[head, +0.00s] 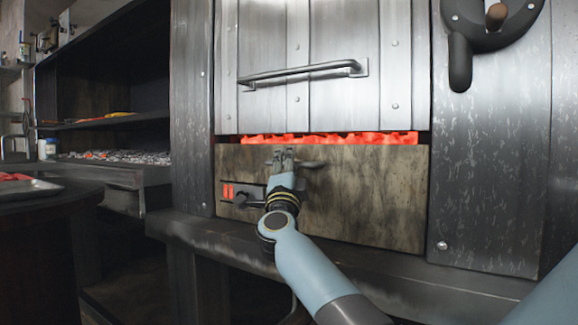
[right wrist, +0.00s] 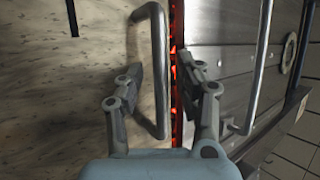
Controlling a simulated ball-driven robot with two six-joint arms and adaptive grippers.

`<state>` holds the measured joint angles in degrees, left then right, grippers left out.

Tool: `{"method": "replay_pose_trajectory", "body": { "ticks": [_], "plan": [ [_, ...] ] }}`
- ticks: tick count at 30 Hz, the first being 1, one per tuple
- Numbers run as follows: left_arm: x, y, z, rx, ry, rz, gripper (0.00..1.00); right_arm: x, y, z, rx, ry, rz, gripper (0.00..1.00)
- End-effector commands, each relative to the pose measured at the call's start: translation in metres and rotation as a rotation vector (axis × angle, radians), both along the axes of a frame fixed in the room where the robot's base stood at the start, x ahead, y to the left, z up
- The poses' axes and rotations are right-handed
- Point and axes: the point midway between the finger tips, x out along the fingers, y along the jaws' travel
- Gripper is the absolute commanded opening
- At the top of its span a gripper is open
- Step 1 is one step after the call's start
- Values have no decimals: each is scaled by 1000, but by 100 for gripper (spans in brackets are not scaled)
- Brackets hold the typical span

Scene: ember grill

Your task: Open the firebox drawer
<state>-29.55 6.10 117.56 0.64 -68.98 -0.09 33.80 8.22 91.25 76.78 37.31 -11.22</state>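The firebox drawer (head: 365,200) has a wide, mottled brownish front below the metal door. Its bar handle (head: 312,164) sits near the top left of that front and runs lengthwise in the right wrist view (right wrist: 159,75). My right gripper (head: 283,154) is at the handle. In the right wrist view its fingers (right wrist: 166,80) are spread, one on each side of the handle bar, with gaps showing. Part of the handle is hidden behind the gripper in the head view. I cannot tell whether the drawer front stands out from its frame. My left gripper is not in view.
Red glowing embers (head: 330,138) show in the gap above the drawer. The metal door (head: 345,100) above has its own long handle (head: 300,72). A dark latch (head: 240,198) is left of my right gripper. A ledge (head: 430,275) runs below the drawer.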

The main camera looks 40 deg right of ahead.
Motion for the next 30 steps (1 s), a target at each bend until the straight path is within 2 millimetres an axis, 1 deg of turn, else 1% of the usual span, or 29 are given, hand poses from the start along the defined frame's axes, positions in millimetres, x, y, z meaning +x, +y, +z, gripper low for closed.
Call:
{"method": "replay_pose_trajectory", "body": {
  "ticks": [3, 11, 30],
  "plan": [
    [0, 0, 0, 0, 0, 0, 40, 0, 0, 0, 0, 0, 0, 35],
    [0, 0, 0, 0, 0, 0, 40, 0, 0, 0, 0, 0, 0, 1],
    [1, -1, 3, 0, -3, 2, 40, 0, 0, -1, 0, 3, -1, 0]
  ]
}}
